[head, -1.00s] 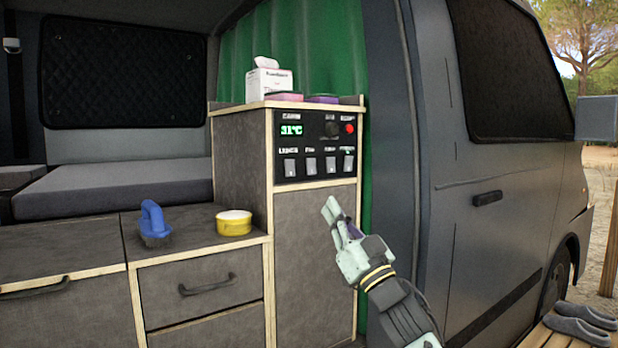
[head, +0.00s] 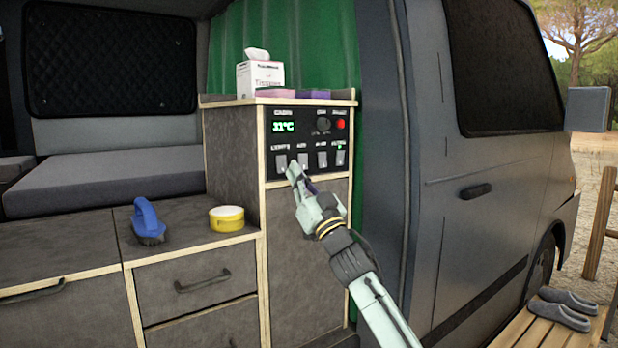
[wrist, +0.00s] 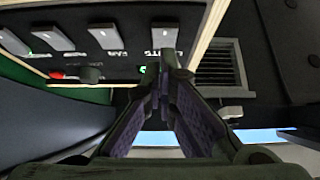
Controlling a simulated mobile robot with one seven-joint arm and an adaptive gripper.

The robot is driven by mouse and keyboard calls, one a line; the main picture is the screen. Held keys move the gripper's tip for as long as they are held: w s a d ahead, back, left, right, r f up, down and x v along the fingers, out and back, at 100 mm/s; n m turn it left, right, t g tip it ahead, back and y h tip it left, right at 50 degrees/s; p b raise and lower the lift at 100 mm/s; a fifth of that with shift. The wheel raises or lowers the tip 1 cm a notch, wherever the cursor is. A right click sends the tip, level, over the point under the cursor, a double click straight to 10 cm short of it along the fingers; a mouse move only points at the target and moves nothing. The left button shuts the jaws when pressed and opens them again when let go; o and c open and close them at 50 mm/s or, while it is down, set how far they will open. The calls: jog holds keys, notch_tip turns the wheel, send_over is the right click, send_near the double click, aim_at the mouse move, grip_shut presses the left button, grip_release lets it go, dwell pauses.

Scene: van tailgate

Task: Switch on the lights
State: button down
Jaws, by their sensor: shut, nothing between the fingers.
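A black control panel (head: 300,124) is set in the upper part of the cabinet. It has a green 31°C display, a dial, a red button and a row of pale switches. The leftmost one, under a label that seems to read LIGHTS, is the lights switch (head: 281,164); in the wrist view it is the rightmost of the row (wrist: 165,33). My gripper (head: 293,171) is shut and empty, its tips just right of and slightly below that switch in the head view. In the wrist view the fingertips (wrist: 160,92) point at the panel. I cannot tell whether they touch it.
The van's door (head: 470,215) is to the right, with slippers (head: 560,308) below.

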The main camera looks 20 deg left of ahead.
jog(key=shift+w+a+f, duration=0.1)
jog(key=shift+w+a, duration=0.4)
jog(key=shift+a, duration=0.05)
jog(key=shift+w+a+f+y+b, duration=0.25)
jog(key=shift+a+f+b, duration=0.2)
jog(key=shift+b, duration=0.3)
jog(key=shift+d+r+t, duration=0.1)
jog(key=shift+r+t, duration=0.2)
jog(key=shift+s+f, duration=0.1)
